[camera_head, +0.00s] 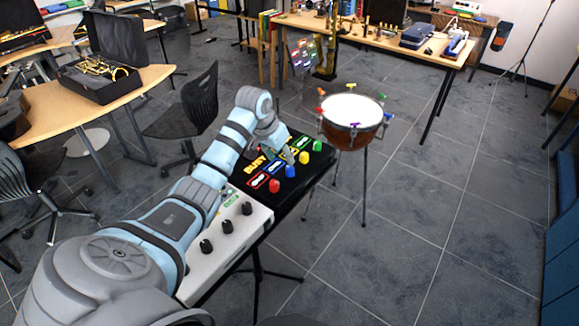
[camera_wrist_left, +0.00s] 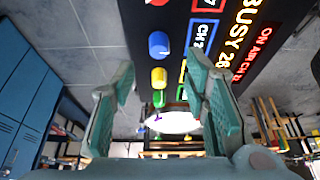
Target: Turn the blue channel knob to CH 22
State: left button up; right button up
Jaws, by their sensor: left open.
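The blue knob (camera_head: 290,171) is on a black panel (camera_head: 313,177) in a row with a red knob (camera_head: 274,185), a yellow knob (camera_head: 304,157) and a green knob (camera_head: 318,145). In the left wrist view the blue knob (camera_wrist_left: 158,45) shows whole, with a blue-framed label (camera_wrist_left: 202,38) beside it reading "CH 2" and a last figure I cannot read. My left gripper (camera_wrist_left: 160,70) is open and empty, its fingers apart. In the head view the left gripper (camera_head: 287,156) is over the panel near the knobs, partly hidden by its wrist. My right gripper is not in view.
A white box with black knobs (camera_head: 228,226) adjoins the panel on the near side. A drum (camera_head: 351,110) with coloured pegs stands just beyond. A chair (camera_head: 190,110) and a desk with an open instrument case (camera_head: 100,75) are to the left. The floor at right is clear.

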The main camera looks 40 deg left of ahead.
aim_at(290, 167)
pick_arm(q)
jog(key=b+x, duration=0.1)
jog(key=x, duration=0.4)
jog(key=shift+d+f, duration=0.1)
jog(key=x, duration=0.3)
jog(key=shift+w, duration=0.45)
jog(key=shift+s+r, duration=0.25)
jog(key=shift+s, duration=0.1)
jog(key=shift+c, duration=0.2)
jog(key=shift+w, duration=0.1)
grip_shut()
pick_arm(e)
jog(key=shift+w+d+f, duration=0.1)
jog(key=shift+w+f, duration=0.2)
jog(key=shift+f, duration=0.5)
